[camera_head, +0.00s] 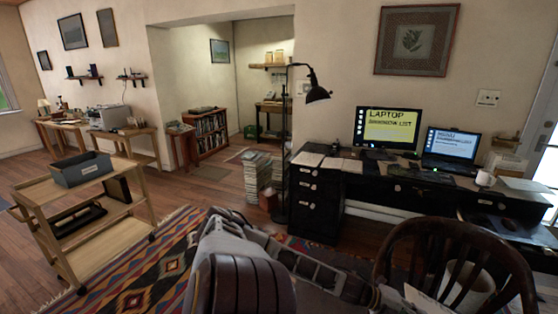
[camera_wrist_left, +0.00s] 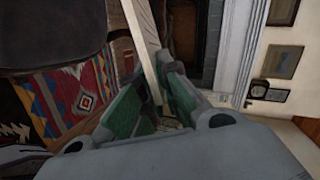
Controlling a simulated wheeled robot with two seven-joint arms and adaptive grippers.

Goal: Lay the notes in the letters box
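Sheets of paper (camera_head: 308,159) lie flat on the left end of the black desk in the head view, with more pale sheets (camera_head: 343,164) beside them. I cannot tell which are the notes. An open grey box (camera_head: 82,177) stands on the top shelf of the wooden cart at the left; no label on it is readable. My right gripper is not identifiable.
The wooden cart (camera_head: 120,240) stands on a patterned rug (camera_head: 135,265). The black desk (camera_head: 318,205) carries a monitor (camera_head: 388,127), a laptop (camera_head: 450,146) and a mug (camera_head: 485,178). A dark wooden chair (camera_head: 455,235) blocks its right front. Book stacks (camera_head: 257,172) stand left of the desk.

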